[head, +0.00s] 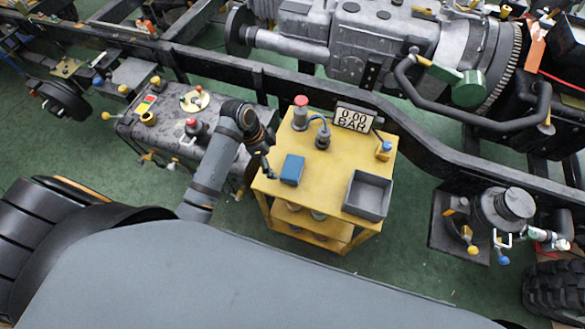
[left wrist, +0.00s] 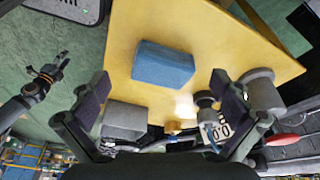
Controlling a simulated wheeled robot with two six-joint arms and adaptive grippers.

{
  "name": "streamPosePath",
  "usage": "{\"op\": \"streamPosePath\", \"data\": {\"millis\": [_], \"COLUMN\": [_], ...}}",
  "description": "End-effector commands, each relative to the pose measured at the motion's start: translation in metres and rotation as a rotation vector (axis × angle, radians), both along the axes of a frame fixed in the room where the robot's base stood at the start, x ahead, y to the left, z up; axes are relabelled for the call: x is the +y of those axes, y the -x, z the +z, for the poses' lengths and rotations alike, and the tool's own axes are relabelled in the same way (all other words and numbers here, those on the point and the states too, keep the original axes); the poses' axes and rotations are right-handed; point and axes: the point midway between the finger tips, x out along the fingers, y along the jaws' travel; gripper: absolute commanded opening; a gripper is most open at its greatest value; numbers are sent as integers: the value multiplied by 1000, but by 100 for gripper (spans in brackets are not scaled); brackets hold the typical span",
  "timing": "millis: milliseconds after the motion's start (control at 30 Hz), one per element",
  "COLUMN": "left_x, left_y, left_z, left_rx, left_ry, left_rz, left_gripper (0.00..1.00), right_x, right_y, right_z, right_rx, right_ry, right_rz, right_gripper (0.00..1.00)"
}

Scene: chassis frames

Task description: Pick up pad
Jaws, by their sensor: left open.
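The pad is a small blue block (head: 292,169) lying on the front left part of the yellow table top (head: 330,160). In the left wrist view the blue pad (left wrist: 163,65) lies ahead, between the lines of the two fingers. My left gripper (head: 268,174) is close beside the pad's left side in the head view, above the table. Its dark fingers stand wide apart in the left wrist view (left wrist: 161,88), with nothing between them. A dark claw-ended arm that looks like my right gripper (left wrist: 50,76) shows at the left of that view, too small to read its jaws.
A grey bin (head: 368,194) stands at the table's front right. A red-topped cylinder (head: 300,113), a blue-hosed fitting (head: 322,137) and a display reading 0.00 BAR (head: 354,117) stand behind the pad. The table's middle is clear.

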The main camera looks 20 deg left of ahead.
Motion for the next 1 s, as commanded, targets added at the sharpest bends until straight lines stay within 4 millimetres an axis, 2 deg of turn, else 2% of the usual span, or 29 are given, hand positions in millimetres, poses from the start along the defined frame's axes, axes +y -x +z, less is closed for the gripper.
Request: {"op": "streamPosePath", "data": {"millis": [33, 133, 333, 600, 867, 1000], "left_x": [-4, -11, -15, -32, -36, -47], "left_y": [-10, -21, -25, -25, -25, -24], "left_z": [11, 27, 33, -5, -17, -37], "left_rx": [-17, -43, -60, -58, -59, -56], "left_ry": [21, 60, 84, 86, 83, 85], "left_rz": [-96, -270, -366, -360, -360, -359], "left_gripper": [100, 100, 100, 100, 100, 100], "right_x": [1, 2, 5, 5, 4, 4], "right_y": [0, 1, 1, 1, 1, 1], "right_z": [0, 0, 0, 2, 3, 8], "right_rx": [1, 1, 1, 1, 1, 1], "right_ry": [-1, -3, -6, -6, -5, -5], "right_rz": [0, -1, -1, -1, -2, -2], "right_gripper": [40, 40, 40, 40, 40, 40]}}
